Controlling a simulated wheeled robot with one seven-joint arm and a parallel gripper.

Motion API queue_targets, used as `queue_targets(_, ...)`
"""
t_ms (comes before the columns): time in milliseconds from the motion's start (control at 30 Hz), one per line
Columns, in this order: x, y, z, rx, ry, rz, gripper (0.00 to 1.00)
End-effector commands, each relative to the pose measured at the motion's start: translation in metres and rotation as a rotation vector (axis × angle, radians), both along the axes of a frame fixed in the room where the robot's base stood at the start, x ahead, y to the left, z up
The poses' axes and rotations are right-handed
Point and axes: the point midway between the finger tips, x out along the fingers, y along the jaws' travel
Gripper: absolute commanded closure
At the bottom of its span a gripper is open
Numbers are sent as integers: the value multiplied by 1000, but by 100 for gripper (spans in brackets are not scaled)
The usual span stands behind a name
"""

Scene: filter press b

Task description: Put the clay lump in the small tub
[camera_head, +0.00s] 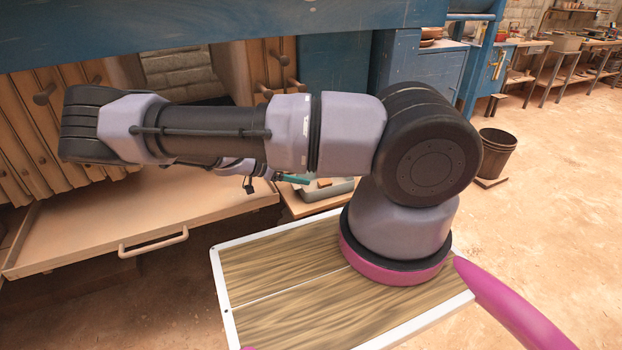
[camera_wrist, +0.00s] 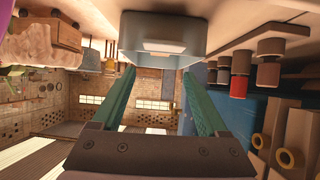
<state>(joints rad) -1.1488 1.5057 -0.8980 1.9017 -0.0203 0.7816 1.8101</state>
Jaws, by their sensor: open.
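My gripper (camera_wrist: 158,76) has two teal fingers spread apart, with nothing visible between them. In the head view its teal finger (camera_head: 293,179) shows below my arm, beside a low grey container (camera_head: 333,193). In the wrist view a pale blue-grey container (camera_wrist: 165,42) lies just beyond the fingertips, at the top middle; it may be the small tub. A small orange-brown piece (camera_head: 323,182) shows at the grey container in the head view. I cannot tell whether it is the clay lump or whether it lies inside. My arm hides part of this area.
A wide open drawer (camera_head: 130,222) with a pale handle lies at the left. A blue bench edge (camera_head: 200,28) runs across above my arm. A brown bucket (camera_head: 497,152) stands on the floor at right, where the floor is mostly clear.

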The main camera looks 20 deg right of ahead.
Motion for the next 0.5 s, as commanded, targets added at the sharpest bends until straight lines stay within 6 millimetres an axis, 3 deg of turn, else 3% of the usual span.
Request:
queue_targets(200, 1, 21, 11, 0, 0, 1, 24)
queue_targets(500, -3, 24, 16, 38, 24, -16, 24)
